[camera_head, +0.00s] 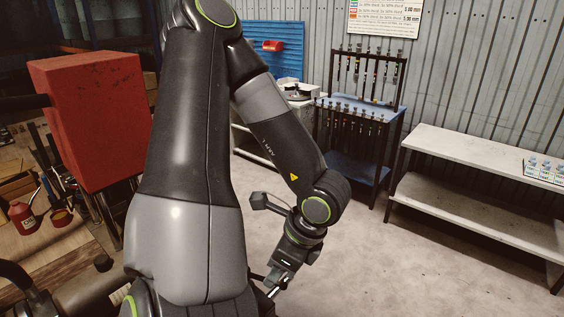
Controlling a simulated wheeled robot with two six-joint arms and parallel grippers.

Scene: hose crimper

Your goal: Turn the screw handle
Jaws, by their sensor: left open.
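My left arm fills the middle of the head view, and its left gripper (266,285) points down near the bottom edge, partly cut off by the arm. Its fingers are apart, and I see nothing between them. A large red block-shaped machine body (98,118) stands at the left, with a dark bar (24,103) at its left side. I cannot tell whether this bar is the screw handle. No screw handle shows clearly; my arm hides part of the space right of the red body. My right gripper is not in view.
A wooden bench (60,248) with tools and a red bottle (23,216) is at the lower left. A blue tool rack (358,115) and a white-topped table (470,160) stand along the back and right. The floor (400,265) between is clear.

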